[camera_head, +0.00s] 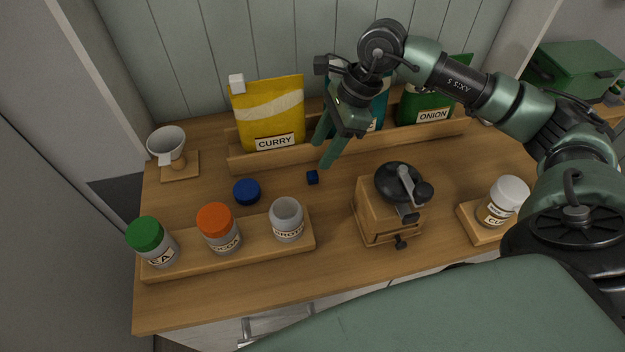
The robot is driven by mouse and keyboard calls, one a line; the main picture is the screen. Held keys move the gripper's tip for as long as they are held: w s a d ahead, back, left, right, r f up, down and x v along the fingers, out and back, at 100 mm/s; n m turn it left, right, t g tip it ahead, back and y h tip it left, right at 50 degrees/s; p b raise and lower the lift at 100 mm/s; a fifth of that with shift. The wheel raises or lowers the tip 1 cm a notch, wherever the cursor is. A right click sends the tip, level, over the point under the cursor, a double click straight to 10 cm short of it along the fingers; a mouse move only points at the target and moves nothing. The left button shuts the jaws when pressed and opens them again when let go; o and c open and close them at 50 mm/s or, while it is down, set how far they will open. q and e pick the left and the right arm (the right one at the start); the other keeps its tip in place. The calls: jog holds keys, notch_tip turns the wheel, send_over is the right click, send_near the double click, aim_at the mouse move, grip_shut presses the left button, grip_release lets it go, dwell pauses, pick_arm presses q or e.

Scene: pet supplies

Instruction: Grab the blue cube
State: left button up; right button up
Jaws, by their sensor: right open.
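A small dark blue cube (312,177) lies on the wooden tabletop (300,293), near the middle. My right gripper (325,151) is open and empty. Its two green fingers point down, behind and just above the cube as seen here, in front of the back rack. The cube is fully visible and does not appear to be between the fingers. My left gripper is not in view.
A round blue lid (246,191) lies left of the cube. A front rack holds three jars, the right one open (287,220). A grinder (389,205) stands right of the cube. Pouches, including yellow curry (268,114), stand behind. A cup (167,143) is at left.

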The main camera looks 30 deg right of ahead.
aim_at(313, 174)
jog(key=p+x, duration=0.1)
jog(key=x, duration=0.1)
jog(key=p+x, duration=0.1)
jog(key=x, duration=0.1)
jog(key=p+x, duration=0.1)
jog(key=x, duration=0.1)
jog(key=shift+s+d+f, duration=0.1)
jog(key=shift+s+f, duration=0.15)
jog(key=shift+s, duration=0.05)
jog(key=shift+f, duration=0.4)
grip_shut()
